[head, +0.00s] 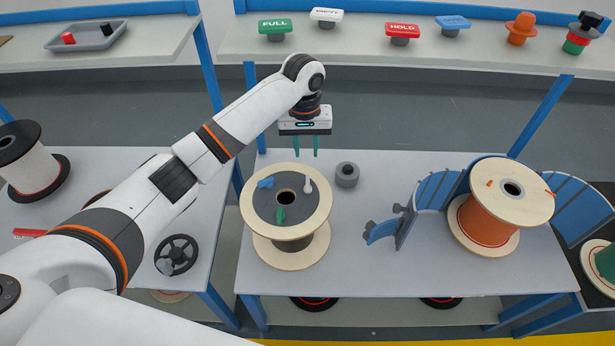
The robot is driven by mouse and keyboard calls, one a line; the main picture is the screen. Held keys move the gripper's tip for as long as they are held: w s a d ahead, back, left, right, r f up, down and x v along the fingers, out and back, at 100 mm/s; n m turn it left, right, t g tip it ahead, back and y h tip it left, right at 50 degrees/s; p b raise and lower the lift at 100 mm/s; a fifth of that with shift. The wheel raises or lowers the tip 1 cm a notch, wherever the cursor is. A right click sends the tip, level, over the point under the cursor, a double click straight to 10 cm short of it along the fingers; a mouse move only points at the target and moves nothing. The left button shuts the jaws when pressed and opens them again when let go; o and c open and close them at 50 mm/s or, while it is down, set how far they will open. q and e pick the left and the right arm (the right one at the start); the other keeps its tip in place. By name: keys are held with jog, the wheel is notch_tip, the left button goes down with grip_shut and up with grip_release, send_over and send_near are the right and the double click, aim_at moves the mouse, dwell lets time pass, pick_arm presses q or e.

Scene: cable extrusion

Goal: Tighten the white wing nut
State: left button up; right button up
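The white wing nut (308,185) stands on the dark grey top disc of a wooden spool (252,212), on the right side of the disc. A blue wing nut (265,182) and a green wing nut (280,215) are on the same disc, around its centre hole. My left gripper (306,155) points down behind the spool in the head view, above and apart from the white wing nut. Its two green fingers are spread with nothing between them. My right gripper is not in view.
The spool stands on a grey table (350,250). A grey cylinder (347,175) stands to its right. Farther right are an orange-wound spool (486,225) and blue curved guards (438,190). A black reel (176,255) lies on the left table. Signs, including HOLD (403,31), line the back shelf.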

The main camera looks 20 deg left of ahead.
aim_at(307, 182)
pick_arm(q)
notch_tip(307, 182, down, 12)
jog(key=shift+d+r+p, duration=0.15)
jog(key=shift+p, duration=0.3)
jog(key=shift+c, duration=0.5)
grip_shut()
